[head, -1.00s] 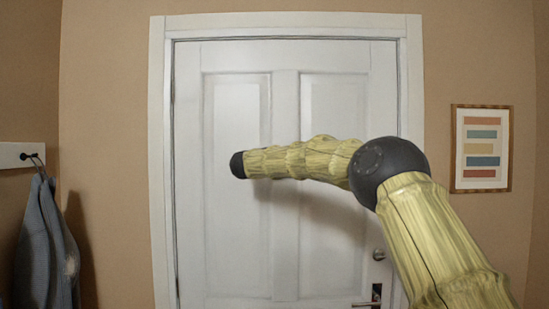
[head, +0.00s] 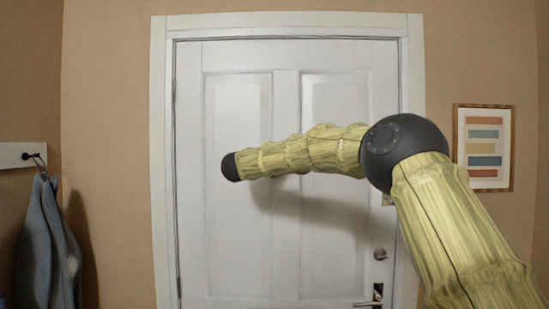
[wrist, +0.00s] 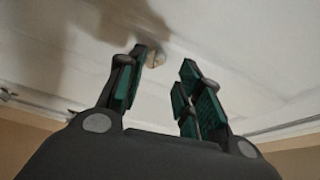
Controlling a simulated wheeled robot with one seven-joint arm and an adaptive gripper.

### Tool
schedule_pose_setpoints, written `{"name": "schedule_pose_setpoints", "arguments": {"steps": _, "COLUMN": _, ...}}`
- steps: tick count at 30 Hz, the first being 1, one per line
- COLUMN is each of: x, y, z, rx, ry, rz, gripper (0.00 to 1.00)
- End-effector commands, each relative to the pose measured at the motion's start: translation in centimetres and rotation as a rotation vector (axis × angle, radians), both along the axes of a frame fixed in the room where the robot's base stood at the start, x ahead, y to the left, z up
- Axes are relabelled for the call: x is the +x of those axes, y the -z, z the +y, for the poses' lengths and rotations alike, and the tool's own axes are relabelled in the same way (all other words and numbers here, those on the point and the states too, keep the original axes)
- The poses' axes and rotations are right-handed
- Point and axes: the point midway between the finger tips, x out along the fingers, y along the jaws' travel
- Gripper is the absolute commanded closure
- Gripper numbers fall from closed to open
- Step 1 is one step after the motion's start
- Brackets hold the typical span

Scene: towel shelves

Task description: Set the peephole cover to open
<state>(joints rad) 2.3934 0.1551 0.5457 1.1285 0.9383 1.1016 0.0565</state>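The white door (head: 240,235) fills the middle of the head view, and its pale surface also shows in the wrist view (wrist: 225,50). A small round brass-coloured piece (wrist: 155,57), which looks like the peephole cover, is on the door in the wrist view. It is partly hidden behind my left fingertip, so I cannot tell how the cover is set. My gripper (wrist: 160,80) is open, its green-padded fingers apart with nothing between them. The brass piece lies beyond the fingertips. In the head view my arm hides the peephole, and the gripper cannot be seen.
A framed striped picture (head: 484,148) hangs on the right wall. A blue garment (head: 45,250) hangs from a hook at the left. The space before the door's left side is clear.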

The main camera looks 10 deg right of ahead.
Motion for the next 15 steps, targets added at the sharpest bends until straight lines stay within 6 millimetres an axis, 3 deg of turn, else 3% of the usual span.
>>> {"name": "schedule_pose_setpoints", "arguments": {"steps": 9, "x": -4.1, "y": 0.2, "z": 3.2, "rx": -0.001, "ry": 0.000, "rz": -0.001, "gripper": 0.65}}
{"name": "schedule_pose_setpoints", "arguments": {"steps": 15, "x": -5.2, "y": 0.4, "z": 4.0, "rx": 0.000, "ry": 0.001, "rz": 0.000, "gripper": 0.65}}
